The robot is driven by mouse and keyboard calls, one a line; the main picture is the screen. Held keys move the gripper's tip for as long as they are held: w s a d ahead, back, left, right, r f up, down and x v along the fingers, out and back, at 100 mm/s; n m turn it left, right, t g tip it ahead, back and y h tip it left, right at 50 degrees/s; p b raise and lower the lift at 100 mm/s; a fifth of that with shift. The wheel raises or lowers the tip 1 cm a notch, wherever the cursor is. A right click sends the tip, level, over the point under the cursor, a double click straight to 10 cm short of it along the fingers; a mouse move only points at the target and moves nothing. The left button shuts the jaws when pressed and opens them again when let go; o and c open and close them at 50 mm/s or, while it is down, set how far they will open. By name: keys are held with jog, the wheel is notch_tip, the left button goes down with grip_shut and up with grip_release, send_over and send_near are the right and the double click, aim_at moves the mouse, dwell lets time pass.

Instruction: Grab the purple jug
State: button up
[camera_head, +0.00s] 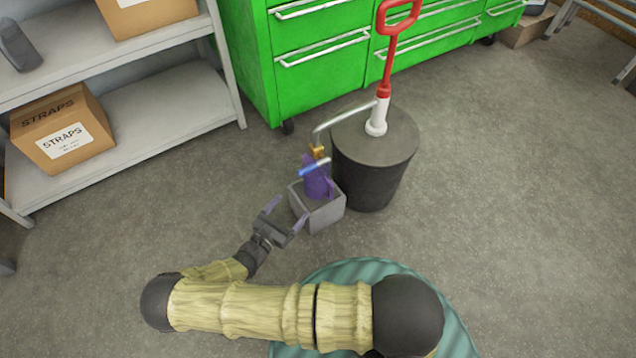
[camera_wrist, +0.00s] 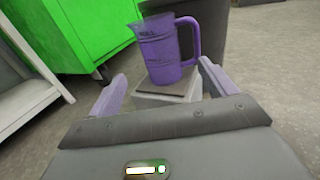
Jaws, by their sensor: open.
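The purple jug (camera_head: 318,181) stands upright on a small grey block-like stand (camera_head: 322,214) on the floor. In the wrist view the jug (camera_wrist: 165,52) is ahead, between and beyond my fingertips, with its handle on the right. The stand's top (camera_wrist: 168,90) shows under it. My gripper (camera_head: 286,216) is open and empty, just to the left of the stand in the head view. Its two purple fingers (camera_wrist: 160,85) also show in the wrist view, apart from the jug.
A dark round bin (camera_head: 370,170) with a red-handled pump (camera_head: 385,80) stands right behind the jug. A bent pipe and a blue-tipped spout (camera_head: 314,167) hang over the jug. A green cabinet (camera_head: 320,75) and a shelf (camera_head: 165,110) stand behind; floor at right is clear.

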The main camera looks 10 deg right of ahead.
aim_at(309, 185)
jog(key=b+x, duration=0.4)
jog(key=x, duration=0.5)
jog(key=shift+f, duration=0.2)
jog(key=shift+w+d+r, duration=0.2)
jog(key=shift+w+d, duration=0.05)
jog(key=shift+d, duration=0.05)
jog(key=shift+w+d+f+b, duration=0.25)
jog(key=shift+w+b, duration=0.05)
jog(key=shift+b, duration=0.15)
jog(key=b+x, duration=0.1)
jog(key=x, duration=0.1)
jog(key=b+x, duration=0.1)
jog(key=b, duration=0.1)
jog(key=shift+w+d+f, duration=0.25)
jog(key=shift+w, duration=0.05)
jog(key=shift+w+d+r, duration=0.1)
jog(key=shift+w+d, duration=0.1)
jog(key=shift+r, duration=0.1)
